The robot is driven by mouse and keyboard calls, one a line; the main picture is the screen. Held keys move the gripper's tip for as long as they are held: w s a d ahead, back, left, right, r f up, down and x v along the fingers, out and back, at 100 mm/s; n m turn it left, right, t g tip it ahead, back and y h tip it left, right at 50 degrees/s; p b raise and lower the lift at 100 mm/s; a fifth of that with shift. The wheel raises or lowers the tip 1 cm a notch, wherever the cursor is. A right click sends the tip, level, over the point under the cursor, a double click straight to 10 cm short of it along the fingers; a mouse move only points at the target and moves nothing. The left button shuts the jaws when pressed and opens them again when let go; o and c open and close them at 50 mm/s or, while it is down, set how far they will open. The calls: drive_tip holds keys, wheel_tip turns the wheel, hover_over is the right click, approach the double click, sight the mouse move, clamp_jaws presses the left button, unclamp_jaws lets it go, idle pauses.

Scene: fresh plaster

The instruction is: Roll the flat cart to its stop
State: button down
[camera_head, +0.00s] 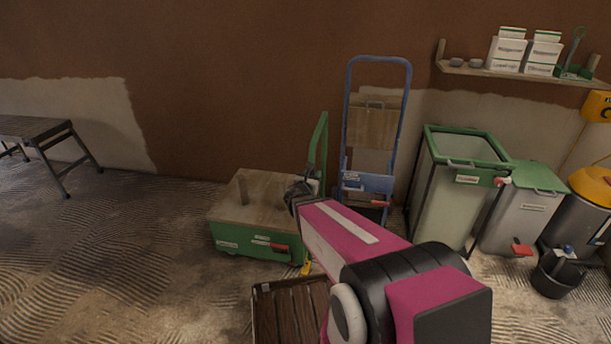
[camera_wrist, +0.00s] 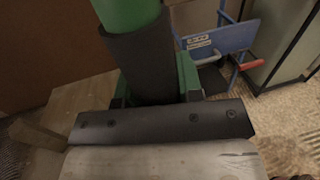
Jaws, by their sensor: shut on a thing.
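The flat cart (camera_head: 235,212) has a wooden deck and green sides and stands on the floor near the brown wall. A block-like piece stands up from its deck. Its green push handle (camera_head: 321,145) rises at the deck's right end. My gripper (camera_head: 301,192) is at that handle and shut on it. In the wrist view the handle (camera_wrist: 128,14) is a green bar with a black sleeve (camera_wrist: 142,62), running down to the dark jaw edge of my gripper (camera_wrist: 160,122). The exact contact is hidden behind the jaw. I cannot make out a stop.
A blue hand truck (camera_head: 378,61) stands against the wall right of the cart. Green-rimmed bins (camera_head: 455,200) and a black bucket (camera_head: 552,280) are further right. A slatted wooden crate (camera_head: 285,305) lies in front of the cart. The floor left of the cart is clear up to a bench (camera_head: 40,130).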

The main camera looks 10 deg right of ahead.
drive_tip(key=shift+s+d, duration=0.2)
drive_tip(key=shift+d, duration=0.15)
drive_tip(key=c, duration=0.8)
unclamp_jaws()
drive_tip(key=shift+s+d, duration=0.1)
drive_tip(key=shift+d, duration=0.05)
drive_tip(key=v, duration=1)
drive_tip(key=shift+s+a, duration=0.3)
drive_tip(key=shift+d, duration=0.1)
